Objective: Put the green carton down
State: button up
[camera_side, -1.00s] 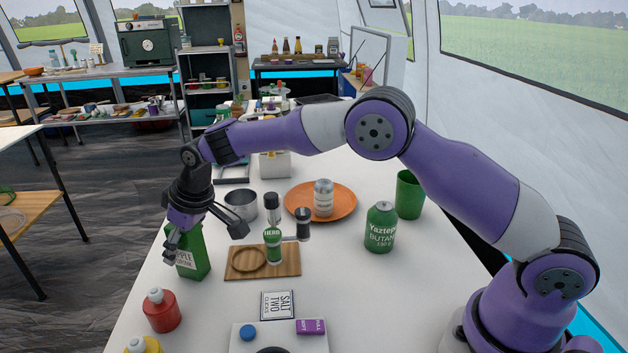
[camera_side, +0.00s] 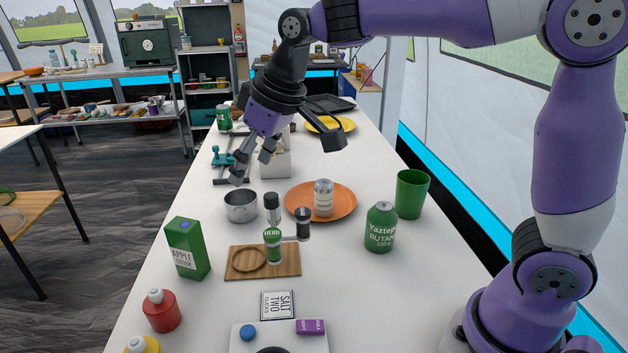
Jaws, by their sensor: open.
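The green carton (camera_side: 187,249), labelled as apple drink, stands upright on the white table near its left edge. It is left of the wooden board (camera_side: 263,263) and behind the red bottle. My gripper (camera_side: 253,170) is open and empty. It is raised above the table, up and to the right of the carton and well apart from it, above and behind the grey metal pot (camera_side: 241,206).
An orange plate (camera_side: 340,202) with a can, a green butane canister (camera_side: 381,228) and a green cup (camera_side: 412,194) stand to the right. A red bottle (camera_side: 161,311) stands in front of the carton. A green herb grinder (camera_side: 272,245) stands on the board.

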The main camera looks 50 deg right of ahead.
jog(key=s+d+f+m, duration=0.1)
jog(key=s+d, duration=0.1)
jog(key=s, duration=0.3)
jog(key=s+d+f+m, duration=0.1)
jog(key=s+d, duration=0.2)
jog(key=s, duration=0.3)
jog(key=s+d+f+m+t+h, duration=0.1)
jog(key=s+d, duration=0.1)
jog(key=s, duration=0.3)
jog(key=shift+s+d+f, duration=0.25)
jog(key=shift+s+d, duration=0.05)
jog(key=shift+s, duration=0.05)
